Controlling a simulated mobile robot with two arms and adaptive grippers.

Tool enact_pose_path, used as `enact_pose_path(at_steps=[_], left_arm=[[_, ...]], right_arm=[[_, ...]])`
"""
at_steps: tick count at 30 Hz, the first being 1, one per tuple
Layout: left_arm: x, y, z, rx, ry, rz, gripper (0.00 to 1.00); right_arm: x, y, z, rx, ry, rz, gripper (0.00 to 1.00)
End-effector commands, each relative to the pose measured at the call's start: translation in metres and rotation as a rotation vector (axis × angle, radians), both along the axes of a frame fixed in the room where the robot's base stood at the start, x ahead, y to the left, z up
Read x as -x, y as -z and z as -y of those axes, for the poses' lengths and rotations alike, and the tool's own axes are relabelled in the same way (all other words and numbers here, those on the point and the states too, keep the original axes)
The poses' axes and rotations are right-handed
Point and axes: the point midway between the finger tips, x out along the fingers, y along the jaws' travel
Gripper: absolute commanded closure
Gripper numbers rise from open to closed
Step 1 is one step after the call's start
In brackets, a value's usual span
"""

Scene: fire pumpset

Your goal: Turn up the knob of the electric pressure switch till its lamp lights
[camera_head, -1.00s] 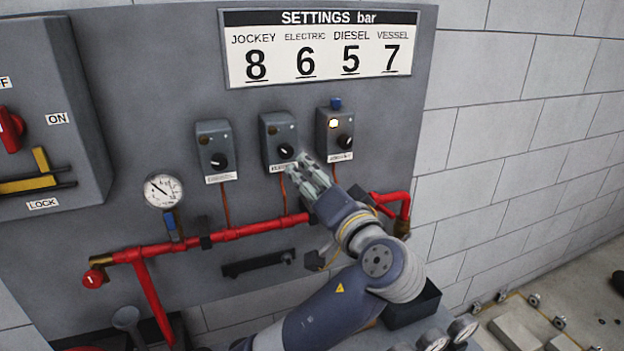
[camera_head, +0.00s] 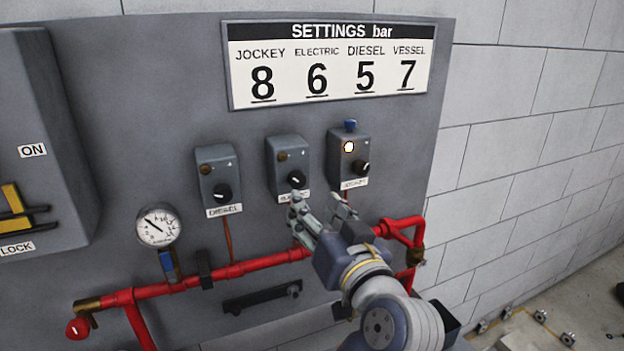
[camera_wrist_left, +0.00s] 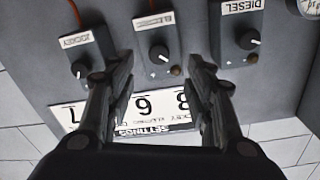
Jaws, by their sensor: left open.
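The electric pressure switch (camera_head: 287,160) is the middle of three grey boxes on the panel. Its black knob (camera_head: 297,179) has a white pointer mark, and its lamp (camera_head: 283,155) is brown and unlit. My left gripper (camera_head: 320,206) is open and empty, just below and right of that knob in the head view. In the left wrist view, which is upside down, the electric knob (camera_wrist_left: 158,53) lies between the fingers' lines, ahead of the open gripper (camera_wrist_left: 164,72). No contact with the knob shows. My right gripper is in neither view.
The jockey switch (camera_head: 348,160) on the right has a lit lamp. The diesel switch (camera_head: 217,178) on the left is unlit. A red pipe (camera_head: 240,268) runs beneath, with a gauge (camera_head: 158,226) at left. The settings board (camera_head: 330,62) shows electric 6.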

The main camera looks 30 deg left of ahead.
Motion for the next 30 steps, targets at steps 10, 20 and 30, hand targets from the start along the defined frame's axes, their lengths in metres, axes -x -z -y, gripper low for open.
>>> enact_pose_path(at_steps=[10,20,30], left_arm=[[-0.045,-0.005,-0.048,-0.008,-0.003,-0.003,0.52],[-0.067,-0.001,-0.07,-0.003,0.0,-0.004,0.52],[-0.068,0.0,-0.071,-0.003,0.0,-0.003,0.68]], right_arm=[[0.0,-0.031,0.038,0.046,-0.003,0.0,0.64],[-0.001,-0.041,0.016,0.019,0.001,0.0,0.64],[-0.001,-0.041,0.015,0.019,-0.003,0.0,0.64]])
